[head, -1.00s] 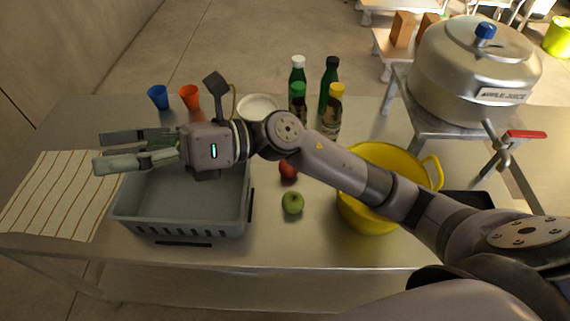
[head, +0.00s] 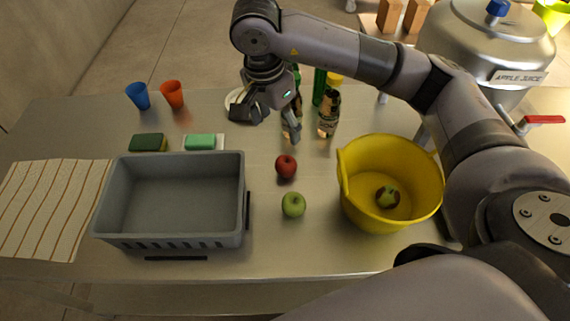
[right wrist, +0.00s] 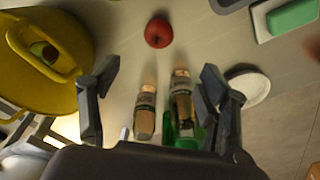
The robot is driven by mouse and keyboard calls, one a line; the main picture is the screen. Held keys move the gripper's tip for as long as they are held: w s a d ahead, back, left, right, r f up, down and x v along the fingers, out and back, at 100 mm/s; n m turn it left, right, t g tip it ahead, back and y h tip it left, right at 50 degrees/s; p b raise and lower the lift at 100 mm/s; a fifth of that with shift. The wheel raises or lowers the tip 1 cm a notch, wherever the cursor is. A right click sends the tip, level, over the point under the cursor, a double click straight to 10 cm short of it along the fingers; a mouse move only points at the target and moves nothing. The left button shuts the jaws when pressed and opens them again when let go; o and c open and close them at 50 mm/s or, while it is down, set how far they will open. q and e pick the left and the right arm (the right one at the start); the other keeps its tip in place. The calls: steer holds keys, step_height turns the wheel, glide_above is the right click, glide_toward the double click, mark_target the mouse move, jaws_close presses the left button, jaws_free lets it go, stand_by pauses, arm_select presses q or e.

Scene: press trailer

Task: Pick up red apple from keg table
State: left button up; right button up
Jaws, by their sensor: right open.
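The red apple (head: 286,166) lies on the steel table (head: 270,245), behind a green apple (head: 293,205). It also shows at the top of the right wrist view (right wrist: 158,32), ahead of the spread fingers. My right gripper (head: 268,122) is open and empty, pointing down behind and slightly left of the red apple, above the table by the bottles. In the right wrist view its two fingers (right wrist: 160,95) stand wide apart with bottles seen between them. My left gripper is not in view.
A grey crate (head: 170,243) stands left of the apples. A yellow bucket (head: 368,205) holding an apple (head: 387,196) stands right. Bottles (head: 328,115) stand close to my right gripper. Sponges (head: 148,143), cups (head: 138,95) and a striped cloth (head: 50,210) lie left.

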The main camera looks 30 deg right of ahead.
mark_target(286, 161)
steer(key=f+p, duration=0.1)
steer(key=f, duration=0.2)
steer(key=d+f+p, duration=0.1)
steer(key=f, duration=0.3)
steer(key=f+p, duration=0.1)
steer(key=f, duration=0.2)
steer(key=shift+w+d+f, duration=0.2)
steer(key=shift+d, duration=0.05)
steer(key=shift+d+f+p, duration=0.1)
steer(key=shift+f+p, duration=0.35)
steer(key=shift+f, duration=0.05)
steer(key=f+p, duration=0.1)
steer(key=f, duration=0.2)
steer(key=shift+d+f+p, duration=0.3)
steer(key=shift+d+p, duration=0.05)
steer(key=shift+f, duration=0.4)
steer(key=shift+w, duration=0.1)
steer(key=c, duration=1.3)
steer(key=shift+r, duration=0.1)
